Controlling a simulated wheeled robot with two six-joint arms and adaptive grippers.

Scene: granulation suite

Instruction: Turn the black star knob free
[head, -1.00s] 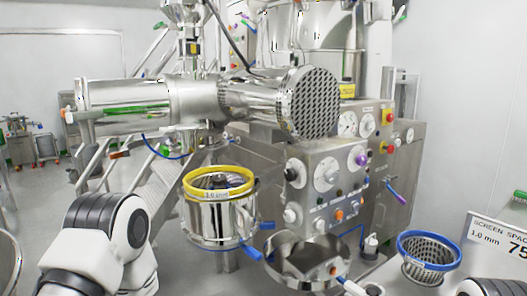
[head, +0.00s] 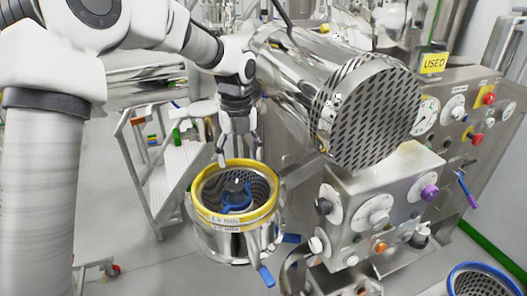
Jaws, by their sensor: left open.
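A steel housing (head: 228,246) with a yellow ring (head: 206,211) around its open top stands at the lower middle. Inside it is a perforated screen, with a blue part (head: 238,202) at the centre. A small dark knob (head: 237,186) shows on top of the blue part; its star shape is too small to make out. My left gripper (head: 240,159) points down over the far side of the ring. Its fingers are apart and empty, above and behind the knob. I cannot tell whether a fingertip touches the rim. My right gripper is out of view.
A large steel drum with a perforated end (head: 368,112) sits close to the right of my left arm. A control box (head: 375,215) with dials and knobs stands to the right of the housing. Blue-handled levers (head: 266,275) stick out at the housing's lower right. Steps (head: 178,172) stand behind left.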

